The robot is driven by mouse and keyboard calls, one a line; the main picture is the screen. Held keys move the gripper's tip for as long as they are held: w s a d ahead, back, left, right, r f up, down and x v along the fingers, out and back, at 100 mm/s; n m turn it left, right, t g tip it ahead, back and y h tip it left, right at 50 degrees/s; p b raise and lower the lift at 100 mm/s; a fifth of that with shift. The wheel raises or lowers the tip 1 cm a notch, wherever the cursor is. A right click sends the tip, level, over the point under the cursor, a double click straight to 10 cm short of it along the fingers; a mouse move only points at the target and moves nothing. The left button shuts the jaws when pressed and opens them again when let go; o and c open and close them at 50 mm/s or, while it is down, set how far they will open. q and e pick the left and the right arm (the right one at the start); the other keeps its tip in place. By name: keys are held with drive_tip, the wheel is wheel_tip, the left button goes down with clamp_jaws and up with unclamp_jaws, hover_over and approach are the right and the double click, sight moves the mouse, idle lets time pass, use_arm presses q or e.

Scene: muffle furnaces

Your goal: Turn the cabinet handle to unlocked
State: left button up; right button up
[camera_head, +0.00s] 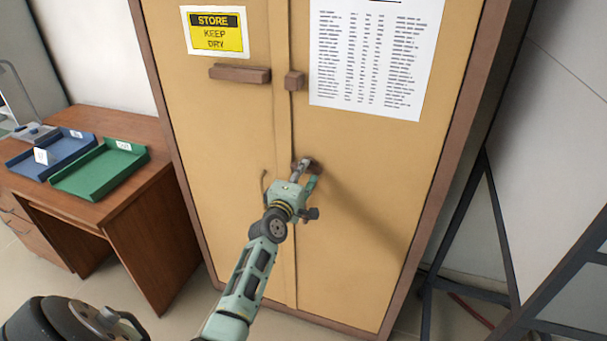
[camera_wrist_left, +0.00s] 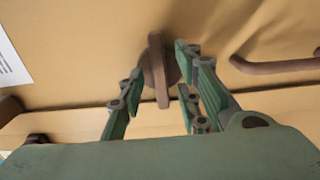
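The tan cabinet (camera_head: 360,220) stands in the middle of the head view, with its double doors closed. Its brown turn handle (camera_head: 303,163) sits near the door seam, partly hidden by my gripper. In the left wrist view, the handle (camera_wrist_left: 156,62) is a round base with a narrow bar, roughly upright in that picture. My left gripper (camera_head: 303,178) is at the handle. In the left wrist view, its green fingers (camera_wrist_left: 160,78) are spread on both sides of the handle. I cannot tell whether they touch it. My right gripper is not in view.
A curved pull handle (camera_wrist_left: 280,66) is close to the right of the fingers in the left wrist view. A wooden desk (camera_head: 130,195) with a blue tray (camera_head: 35,165) and a green tray (camera_head: 80,185) stands left. A dark metal frame (camera_head: 500,220) stands right.

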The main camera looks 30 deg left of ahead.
use_arm(q)
drive_tip(key=shift+c, duration=0.3)
clamp_jaws()
drive_tip(key=shift+m, duration=0.4)
drive_tip(key=shift+m+p, duration=1.25)
drive_tip(key=shift+m, duration=7.35)
drive_tip(key=shift+o, duration=0.3)
unclamp_jaws()
